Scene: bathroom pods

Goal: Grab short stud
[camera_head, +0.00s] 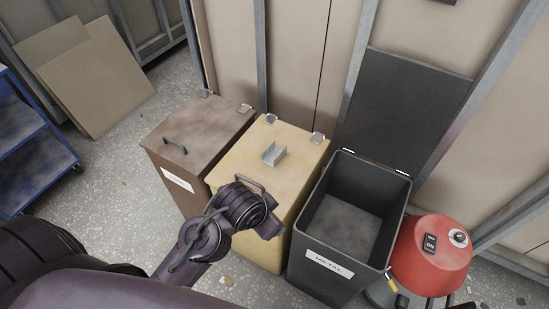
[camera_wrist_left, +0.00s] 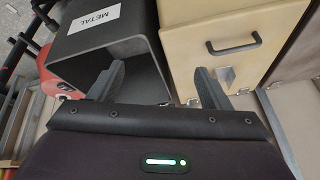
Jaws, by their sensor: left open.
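The short stud (camera_head: 273,153) is a small silver-grey metal channel piece. It rests on the closed lid of the yellow bin (camera_head: 301,154), behind the lid's handle. In the left wrist view the stud (camera_wrist_left: 228,76) shows partly, just beyond the right-hand finger. My left gripper (camera_wrist_left: 160,85) is open, with nothing between its fingers. In the head view my left arm reaches in from the lower left, and its wrist is over the front of the yellow bin, nearer than the stud. The fingertips are hard to make out there. My right gripper is not in view.
An open black bin labelled METAL (camera_head: 330,264) stands right of the yellow bin. A closed brown bin (camera_head: 196,135) stands left. A red vacuum (camera_head: 430,255) is at the right. Boards (camera_head: 90,75) lean on the wall, and a blue shelf (camera_head: 38,150) is at the left edge.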

